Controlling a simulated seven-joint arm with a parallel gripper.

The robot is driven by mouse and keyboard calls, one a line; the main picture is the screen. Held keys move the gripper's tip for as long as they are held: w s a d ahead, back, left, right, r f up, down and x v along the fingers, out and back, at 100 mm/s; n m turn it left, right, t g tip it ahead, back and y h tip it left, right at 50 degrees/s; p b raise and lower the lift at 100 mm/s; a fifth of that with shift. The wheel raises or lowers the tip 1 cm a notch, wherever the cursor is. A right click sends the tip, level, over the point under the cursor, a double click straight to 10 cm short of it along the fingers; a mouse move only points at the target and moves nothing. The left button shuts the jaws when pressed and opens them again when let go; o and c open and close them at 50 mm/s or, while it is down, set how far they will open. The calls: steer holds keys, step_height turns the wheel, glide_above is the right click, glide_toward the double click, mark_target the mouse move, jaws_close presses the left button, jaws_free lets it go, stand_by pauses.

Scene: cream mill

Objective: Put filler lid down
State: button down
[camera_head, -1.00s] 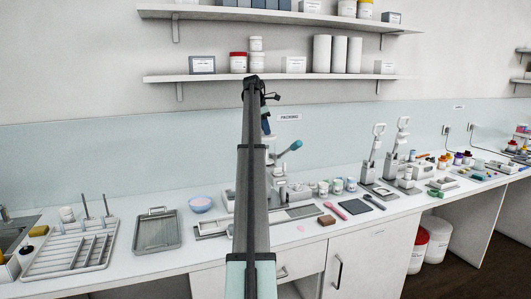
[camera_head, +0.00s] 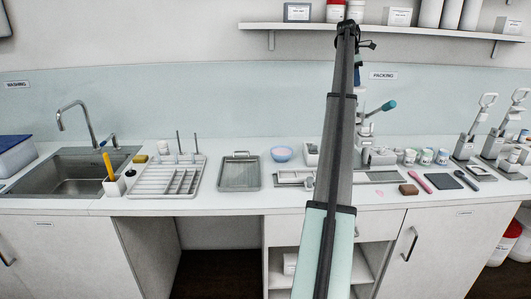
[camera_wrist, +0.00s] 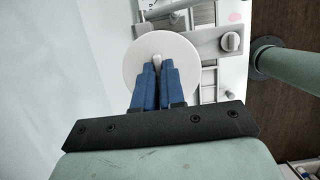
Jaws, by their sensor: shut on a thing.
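The filler lid (camera_wrist: 183,47) is a round white disc with a small knob at its centre, seen in the wrist view. My gripper (camera_wrist: 158,65) has blue fingers, which are closed on that knob. The lid is above grey-white equipment; I cannot tell whether it touches anything. In the head view my arm hides the lid, and only a bit of blue finger (camera_head: 357,76) shows beside the arm, high above the counter. A machine with a teal-tipped lever (camera_head: 388,106), probably the filler, stands partly hidden behind my arm.
The counter holds a sink (camera_head: 70,178), a drying rack (camera_head: 167,179), a metal tray (camera_head: 239,175) and a blue bowl (camera_head: 282,154). Several small jars (camera_head: 426,157) and a dark mat (camera_head: 443,181) are right of my arm. A shelf (camera_head: 300,26) runs above.

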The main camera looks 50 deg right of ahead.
steer(key=w+a+f+n, duration=0.1)
steer(key=w+a+f, duration=0.1)
steer(key=w+a, duration=0.35)
steer(key=w+a+f+n, duration=0.1)
steer(key=w+a+f, duration=0.1)
steer(key=w, duration=0.6)
steer(key=w+a+f+n, duration=0.1)
steer(key=w+a+f, duration=0.45)
steer(key=a, duration=0.25)
steer(key=w+a+f+n+t, duration=0.1)
steer(key=w+a+f, duration=0.3)
steer(key=w+a, duration=0.3)
steer(key=w+a+f+n, duration=0.1)
steer(key=w+a+f, duration=0.35)
steer(key=a, duration=0.35)
steer(key=a+f+n+h, duration=0.1)
steer(key=a+f+n, duration=0.1)
steer(key=a+f, duration=0.45)
steer(key=shift+n+t, duration=0.7)
steer(key=shift+n, duration=0.2)
steer(key=shift+w+d+f, duration=0.1)
steer(key=shift+w+f, duration=0.15)
steer(key=shift+f, duration=1.3)
steer(key=shift+w+a+f, duration=0.1)
steer(key=shift+w+f, duration=0.1)
steer(key=shift+f, duration=1.35)
steer(key=shift+w+d+f, duration=0.1)
steer(key=shift+w+f, duration=0.15)
steer(key=shift+f, duration=1.3)
steer(key=shift+f, duration=0.1)
